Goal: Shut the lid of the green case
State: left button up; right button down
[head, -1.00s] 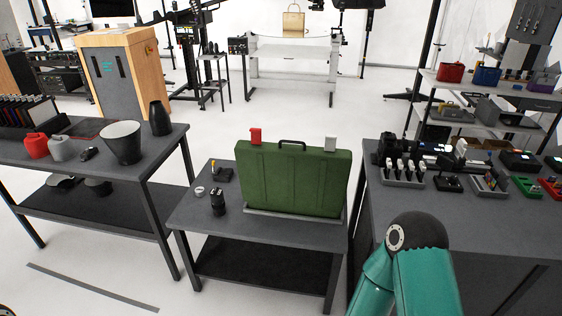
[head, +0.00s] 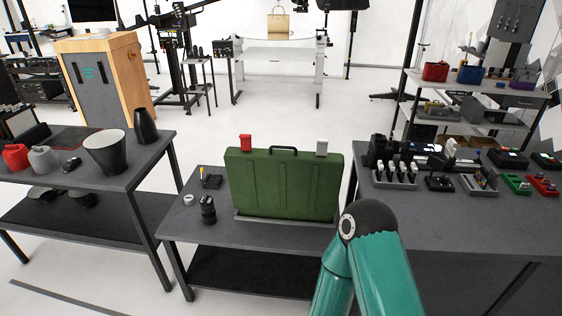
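The green case (head: 284,186) stands near the middle of a dark low table. Its broad green panel is upright and faces me, with a black handle on the top edge. A red latch-like piece (head: 246,143) and a pale grey one (head: 321,148) stick up from that edge. A thin grey strip (head: 285,220) runs along its bottom. I cannot tell what lies behind the panel. Neither gripper is in view.
On the case's table are a black lens-like object (head: 208,209), a small dark box (head: 212,181) and a tape ring (head: 188,199). A left table holds a dark bucket (head: 106,152). A right table (head: 430,213) holds several trays. The case table's front left is clear.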

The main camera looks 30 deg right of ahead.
aim_at(296, 181)
jog(key=i, duration=0.9)
jog(key=z, duration=0.05)
